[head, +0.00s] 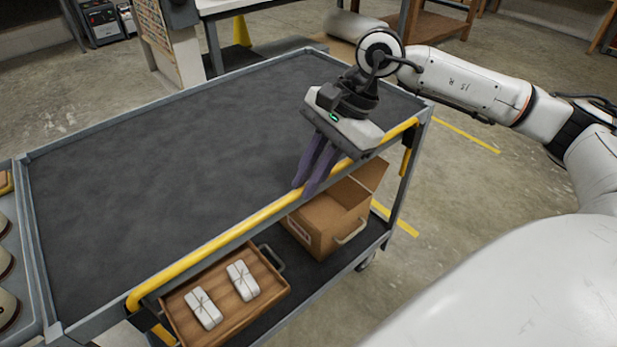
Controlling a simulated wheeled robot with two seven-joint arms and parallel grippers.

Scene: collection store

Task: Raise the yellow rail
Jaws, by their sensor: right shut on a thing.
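The yellow rail (222,241) is a long bar along the near edge of the cart's grey top deck (170,150), with a bracket at each end. It lies about level with the deck edge. My right gripper (309,187) reaches down over the edge from above, its purple fingers shut on the rail right of its middle. The fingers and gripper body hide a short stretch of the rail. My left gripper is not in view.
The top deck is bare. Below it, the lower shelf holds a wooden tray (178,312) with two wrapped white bundles and an open cardboard box (322,222). A grey tray with round items (5,262) adjoins at left. Floor is clear at right.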

